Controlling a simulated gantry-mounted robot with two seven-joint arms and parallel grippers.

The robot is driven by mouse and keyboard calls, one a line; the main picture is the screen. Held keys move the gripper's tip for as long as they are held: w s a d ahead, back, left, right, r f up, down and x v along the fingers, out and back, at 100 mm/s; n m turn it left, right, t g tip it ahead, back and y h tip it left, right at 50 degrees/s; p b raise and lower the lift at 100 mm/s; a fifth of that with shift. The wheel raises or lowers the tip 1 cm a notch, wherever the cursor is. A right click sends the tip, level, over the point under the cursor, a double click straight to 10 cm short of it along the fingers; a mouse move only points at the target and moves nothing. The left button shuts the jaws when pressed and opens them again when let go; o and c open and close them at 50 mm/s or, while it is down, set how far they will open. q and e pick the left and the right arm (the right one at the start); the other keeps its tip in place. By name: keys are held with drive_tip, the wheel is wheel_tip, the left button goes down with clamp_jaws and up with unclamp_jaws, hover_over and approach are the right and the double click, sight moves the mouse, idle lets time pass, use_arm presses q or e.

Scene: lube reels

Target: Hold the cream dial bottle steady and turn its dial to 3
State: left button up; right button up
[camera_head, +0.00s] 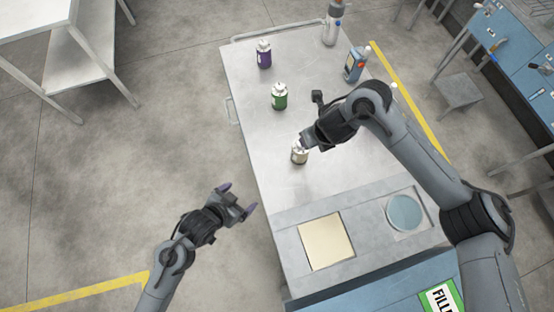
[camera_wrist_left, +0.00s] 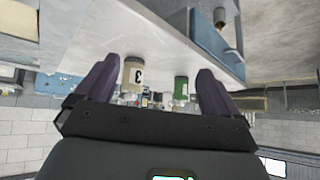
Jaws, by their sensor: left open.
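The cream dial bottle (camera_head: 299,154) stands on the metal table, near its left edge. My right gripper (camera_head: 303,143) is over its top and hides its dial; whether its fingers are closed on it cannot be seen. In the left wrist view the cream bottle (camera_wrist_left: 134,74) shows a dark mark like a 3 on its side. My left gripper (camera_head: 238,198) is open and empty, off the table's left edge, lower left of the bottle. In the left wrist view its fingers (camera_wrist_left: 155,88) are wide apart, with the bottle visible between them at a distance.
A green bottle (camera_head: 279,98) and a purple bottle (camera_head: 264,54) stand farther back on the table (camera_head: 310,70). A blue container (camera_head: 355,64) and a grey bottle (camera_head: 332,28) are at the back right. A cream square pad (camera_head: 326,241) and a round blue-grey disc (camera_head: 404,212) lie nearer the front.

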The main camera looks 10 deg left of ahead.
sight(293, 153)
use_arm(q)
drive_tip(key=w+d+f+m+h, duration=0.1)
drive_tip(key=w+d, duration=0.1)
drive_tip(key=w+d+f+m+t+h, duration=0.1)
drive_tip(key=w+d+f+h, duration=0.1)
drive_tip(key=d, duration=0.1)
drive_tip(key=w+d+f+h, duration=0.2)
drive_tip(key=w+d, duration=0.1)
drive_tip(key=shift+w+m+t, duration=0.1)
drive_tip(key=shift+m+t, duration=0.2)
drive_tip(key=shift+m, duration=0.1)
drive_tip(key=shift+h, duration=0.5)
drive_tip(key=w, duration=0.4)
drive_tip(key=shift+d+r, duration=0.4)
drive_tip(key=shift+w+r+t, duration=0.3)
drive_tip(key=shift+w+r, duration=0.7)
drive_tip(key=shift+w, duration=0.2)
drive_tip(key=shift+m, duration=0.3)
drive_tip(key=x, duration=0.7)
drive_tip(key=r+x, duration=0.1)
drive_tip(key=x, duration=0.3)
drive_tip(key=shift+w, duration=0.35)
